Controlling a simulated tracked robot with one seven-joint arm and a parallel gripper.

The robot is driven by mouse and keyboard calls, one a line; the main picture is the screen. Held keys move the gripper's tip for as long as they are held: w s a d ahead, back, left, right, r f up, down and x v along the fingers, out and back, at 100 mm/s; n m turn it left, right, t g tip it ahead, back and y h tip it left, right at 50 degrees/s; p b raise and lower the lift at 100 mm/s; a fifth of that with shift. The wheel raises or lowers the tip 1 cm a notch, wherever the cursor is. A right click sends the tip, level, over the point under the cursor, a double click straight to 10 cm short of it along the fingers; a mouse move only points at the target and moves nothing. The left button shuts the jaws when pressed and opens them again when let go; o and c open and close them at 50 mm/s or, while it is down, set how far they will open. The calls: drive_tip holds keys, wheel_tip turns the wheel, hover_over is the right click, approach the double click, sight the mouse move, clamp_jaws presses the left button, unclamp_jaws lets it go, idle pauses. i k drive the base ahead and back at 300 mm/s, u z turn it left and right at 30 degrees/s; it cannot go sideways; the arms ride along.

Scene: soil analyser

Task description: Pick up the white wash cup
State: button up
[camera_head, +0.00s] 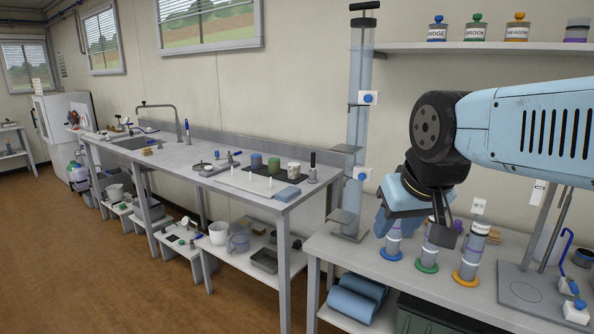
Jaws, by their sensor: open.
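My gripper (418,222) is at the right, above the nearer bench and well apart from the white cup. Its jaws point down and are open, in front of the ringed clear tubes. I see nothing held between them.
The nearer bench holds clear tubes with a blue (391,252), a green (428,265) and an orange ring (467,278). A white tray (240,181) and blue cloth (287,194) lie near the cups. The brown floor is open at left.

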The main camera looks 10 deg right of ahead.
sight(295, 168)
drive_tip(key=i, duration=0.9)
drive_tip(key=u, duration=0.05)
